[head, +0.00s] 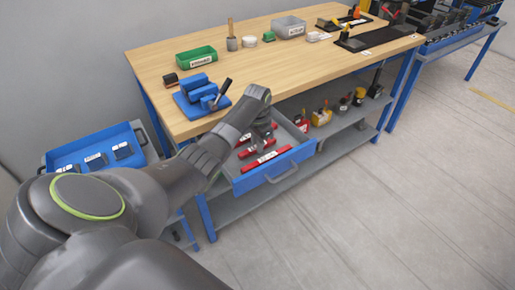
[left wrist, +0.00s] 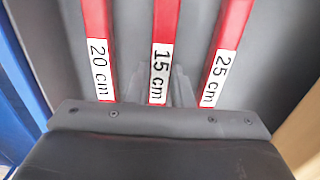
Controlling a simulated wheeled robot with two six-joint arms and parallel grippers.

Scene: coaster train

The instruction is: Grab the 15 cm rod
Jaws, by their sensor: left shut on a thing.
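Three red rods with white labels lie side by side in an open grey drawer (head: 295,167) with a blue front. In the left wrist view the 15 cm rod (left wrist: 166,25) is in the middle, between the 20 cm rod (left wrist: 97,22) and the 25 cm rod (left wrist: 233,24). My left gripper (head: 264,143) reaches down into the drawer. My right gripper is not in view.
The drawer sits under a wooden workbench (head: 290,65) holding a green bin (head: 196,57), a blue vise (head: 200,92) and a grey bin (head: 289,27). A lower shelf (head: 345,122) holds several small items. The floor to the right is clear.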

